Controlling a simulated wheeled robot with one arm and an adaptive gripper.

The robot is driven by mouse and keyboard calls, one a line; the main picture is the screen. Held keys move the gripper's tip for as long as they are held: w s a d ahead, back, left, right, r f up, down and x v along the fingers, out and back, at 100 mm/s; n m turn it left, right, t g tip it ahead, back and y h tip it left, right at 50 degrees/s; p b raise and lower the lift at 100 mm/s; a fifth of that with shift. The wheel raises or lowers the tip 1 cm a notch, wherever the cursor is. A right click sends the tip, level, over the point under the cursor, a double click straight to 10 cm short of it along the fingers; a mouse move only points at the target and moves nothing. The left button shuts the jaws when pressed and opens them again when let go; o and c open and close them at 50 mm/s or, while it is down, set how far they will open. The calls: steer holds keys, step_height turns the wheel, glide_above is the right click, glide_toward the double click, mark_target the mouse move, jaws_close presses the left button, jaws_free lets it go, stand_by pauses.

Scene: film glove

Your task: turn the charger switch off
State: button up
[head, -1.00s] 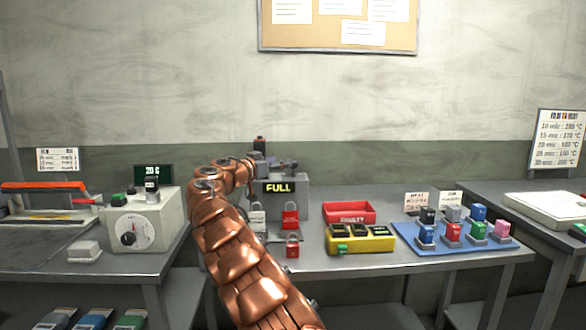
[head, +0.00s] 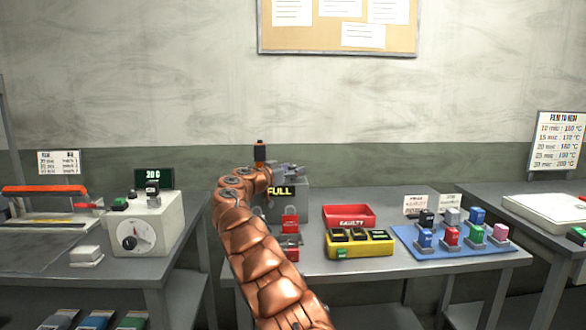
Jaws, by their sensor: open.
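A grey box with a lit FULL sign (head: 280,191) stands on the middle bench and appears to be the charger. My copper-coloured arm covers its left side and part of its front. My gripper (head: 287,170) is grey and small in view, at the top of the box, and open. I cannot tell whether it touches the box. A black and orange upright piece (head: 260,153) shows above my wrist; I cannot tell whether it is the switch or part of my arm. No switch is clearly visible.
Red padlocks (head: 290,218) are at the front of the grey box. To the right are a red tray (head: 349,223), a yellow box (head: 360,251) and a blue mat (head: 408,236) with several coloured blocks. A dial box (head: 168,225) stands on the left bench.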

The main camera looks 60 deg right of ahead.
steer(key=shift+d, duration=0.4)
steer(key=shift+f, duration=0.1)
steer(key=c, duration=1.2)
